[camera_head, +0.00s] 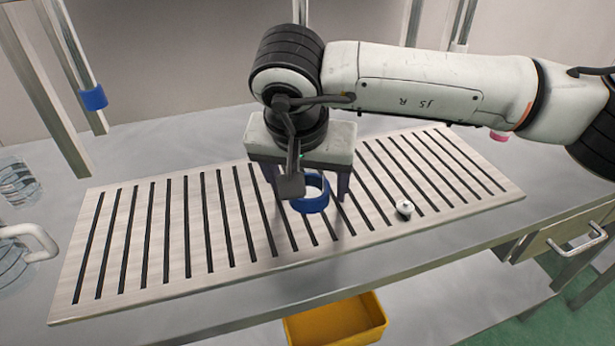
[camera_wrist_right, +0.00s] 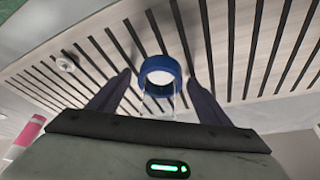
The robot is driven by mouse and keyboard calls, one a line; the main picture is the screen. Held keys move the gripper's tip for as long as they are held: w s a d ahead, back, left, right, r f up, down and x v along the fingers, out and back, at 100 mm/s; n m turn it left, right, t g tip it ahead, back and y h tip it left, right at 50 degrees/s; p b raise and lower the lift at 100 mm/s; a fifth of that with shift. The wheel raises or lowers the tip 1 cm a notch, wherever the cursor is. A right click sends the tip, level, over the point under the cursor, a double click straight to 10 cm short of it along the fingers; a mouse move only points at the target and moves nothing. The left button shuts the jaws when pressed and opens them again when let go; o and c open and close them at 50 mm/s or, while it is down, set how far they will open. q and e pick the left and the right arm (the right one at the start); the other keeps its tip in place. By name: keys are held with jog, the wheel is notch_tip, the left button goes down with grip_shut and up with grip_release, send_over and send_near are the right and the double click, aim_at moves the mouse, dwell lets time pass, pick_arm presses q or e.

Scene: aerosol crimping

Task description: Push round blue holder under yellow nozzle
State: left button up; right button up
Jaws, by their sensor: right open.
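The round blue holder (camera_head: 312,206) is a short ring on the slatted board, right of its middle. In the right wrist view the blue holder (camera_wrist_right: 160,64) lies between the fingertips, with gaps on both sides. A clear or whitish piece (camera_wrist_right: 160,103) shows at its gripper side; I cannot tell whether it stands in the ring. My right gripper (camera_head: 308,186) points down over the board, open with dark fingers either side of the holder. It also shows in the wrist view (camera_wrist_right: 159,82). No yellow nozzle is visible. My left gripper is out of view.
The slatted board (camera_head: 125,285) covers much of the grey table. A small white part (camera_head: 404,208) lies on it right of the holder. A yellow bin (camera_head: 335,322) is below the front edge. Clear containers (camera_head: 14,183) stand at far left. The board's left half is free.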

jog(key=shift+c, duration=0.2)
jog(key=c, duration=1.1)
jog(key=shift+w+a, duration=0.35)
jog(key=shift+w, duration=0.35)
jog(key=shift+w+a, duration=0.25)
jog(key=shift+w, duration=0.3)
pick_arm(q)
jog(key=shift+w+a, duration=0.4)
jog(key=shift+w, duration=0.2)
